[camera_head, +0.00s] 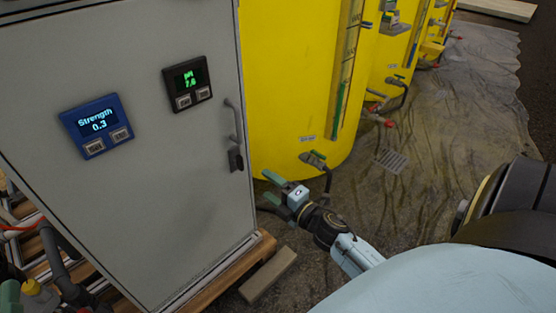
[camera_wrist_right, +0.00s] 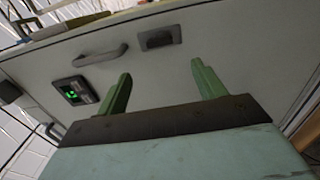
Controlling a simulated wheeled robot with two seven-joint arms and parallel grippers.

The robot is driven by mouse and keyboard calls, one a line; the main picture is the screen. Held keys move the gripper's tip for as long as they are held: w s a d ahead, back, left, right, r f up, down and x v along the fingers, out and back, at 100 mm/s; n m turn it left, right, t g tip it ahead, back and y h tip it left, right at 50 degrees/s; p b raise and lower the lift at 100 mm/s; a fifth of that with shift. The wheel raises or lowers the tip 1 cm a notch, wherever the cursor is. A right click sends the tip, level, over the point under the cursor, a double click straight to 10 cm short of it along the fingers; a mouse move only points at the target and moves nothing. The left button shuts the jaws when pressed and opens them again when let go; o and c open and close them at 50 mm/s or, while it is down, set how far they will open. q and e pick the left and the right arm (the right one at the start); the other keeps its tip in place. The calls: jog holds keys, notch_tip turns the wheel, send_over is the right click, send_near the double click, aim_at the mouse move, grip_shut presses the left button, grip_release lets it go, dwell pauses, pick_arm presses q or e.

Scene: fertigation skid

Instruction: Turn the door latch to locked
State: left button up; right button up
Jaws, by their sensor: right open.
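The door latch (camera_head: 235,159) is a small dark block near the right edge of the grey cabinet door (camera_head: 150,190), below the door's handle (camera_head: 233,119). In the right wrist view the latch (camera_wrist_right: 160,38) shows as a dark piece on the door beside the grey handle (camera_wrist_right: 100,54). My right gripper (camera_head: 268,186) is open and empty, to the right of and below the latch, apart from it. Its green fingers (camera_wrist_right: 162,85) are spread in the wrist view, with the latch beyond the gap between them. Whether the latch is locked cannot be told. My left gripper is not in view.
A blue Strength display (camera_head: 97,124) and a black pH display (camera_head: 187,82) are on the cabinet front. Yellow tanks (camera_head: 290,70) with valves and hoses stand behind my right gripper. A loose block (camera_head: 268,275) lies by the cabinet base. Wet floor is open to the right.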

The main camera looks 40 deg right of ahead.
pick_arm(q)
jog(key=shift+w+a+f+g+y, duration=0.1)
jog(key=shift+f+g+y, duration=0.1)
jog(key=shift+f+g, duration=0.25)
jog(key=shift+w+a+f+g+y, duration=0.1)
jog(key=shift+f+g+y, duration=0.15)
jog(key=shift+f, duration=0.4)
pick_arm(e)
jog(key=shift+s+d, duration=0.1)
jog(key=shift+s, duration=1.1)
